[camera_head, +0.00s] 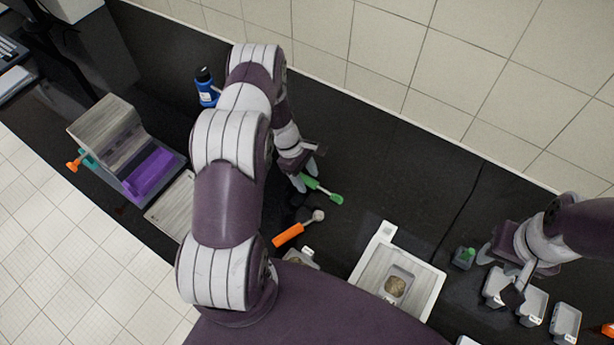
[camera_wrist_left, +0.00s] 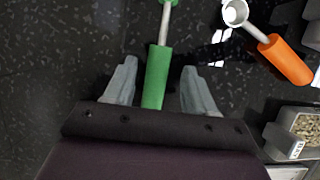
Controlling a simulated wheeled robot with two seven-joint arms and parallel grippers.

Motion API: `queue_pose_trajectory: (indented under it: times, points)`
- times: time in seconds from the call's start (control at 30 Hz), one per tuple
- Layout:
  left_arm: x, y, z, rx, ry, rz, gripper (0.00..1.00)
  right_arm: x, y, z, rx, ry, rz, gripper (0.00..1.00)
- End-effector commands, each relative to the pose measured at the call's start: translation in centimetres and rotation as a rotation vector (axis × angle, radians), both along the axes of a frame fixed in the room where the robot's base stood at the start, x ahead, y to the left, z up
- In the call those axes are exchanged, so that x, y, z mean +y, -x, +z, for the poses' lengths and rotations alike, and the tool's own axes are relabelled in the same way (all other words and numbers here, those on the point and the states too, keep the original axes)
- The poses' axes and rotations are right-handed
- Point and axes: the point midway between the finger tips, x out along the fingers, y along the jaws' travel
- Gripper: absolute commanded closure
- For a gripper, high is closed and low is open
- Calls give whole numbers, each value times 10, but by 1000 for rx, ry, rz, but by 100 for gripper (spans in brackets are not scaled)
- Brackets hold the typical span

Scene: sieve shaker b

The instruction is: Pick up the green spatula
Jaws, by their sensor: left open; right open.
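The green spatula (camera_head: 323,190) lies on the black bench top in the middle of the head view. In the left wrist view its green handle (camera_wrist_left: 155,78) lies between the two fingers, and its thin grey shaft runs up to a green end at the top edge. My left gripper (camera_head: 302,180) is open, with one finger on each side of the handle and a visible gap to each. It also shows in the left wrist view (camera_wrist_left: 158,88). My right gripper (camera_head: 512,287) is at the right, over small grey containers, and open.
An orange-handled scoop (camera_head: 290,234) lies close to the spatula. A white balance (camera_head: 388,285) with a filled tray stands in front. Several grey containers (camera_head: 565,322) stand at the right. A blue bottle (camera_head: 206,88) stands behind my left arm. The bench right of the spatula is clear.

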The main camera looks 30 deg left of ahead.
Motion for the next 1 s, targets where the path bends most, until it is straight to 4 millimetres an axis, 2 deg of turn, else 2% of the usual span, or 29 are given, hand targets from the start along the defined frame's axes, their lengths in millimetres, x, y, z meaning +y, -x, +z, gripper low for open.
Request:
queue_pose_trajectory:
  times: [0.17, 0.2, 0.37, 0.77, 0.87, 1.0]
  points:
    - [-1, 0, -2, -1, 0, 0, 45, 0, 0, -1, 1, 0, 0, 57]
    - [0, 0, -2, -1, 0, 0, 48, 0, 0, -1, 1, 0, 0, 57]
    - [0, 0, -2, -1, 0, -1, 100, 0, 0, -1, 1, 0, 0, 57]
    - [0, -1, 3, -3, -1, -1, 100, 0, 0, -4, 1, 0, 0, 57]
    - [0, -1, 11, -3, -2, 0, 100, 0, 0, -10, 0, 0, 0, 57]
    - [0, -2, 37, -7, -3, 0, 100, 0, 0, -24, 1, 0, 0, 57]
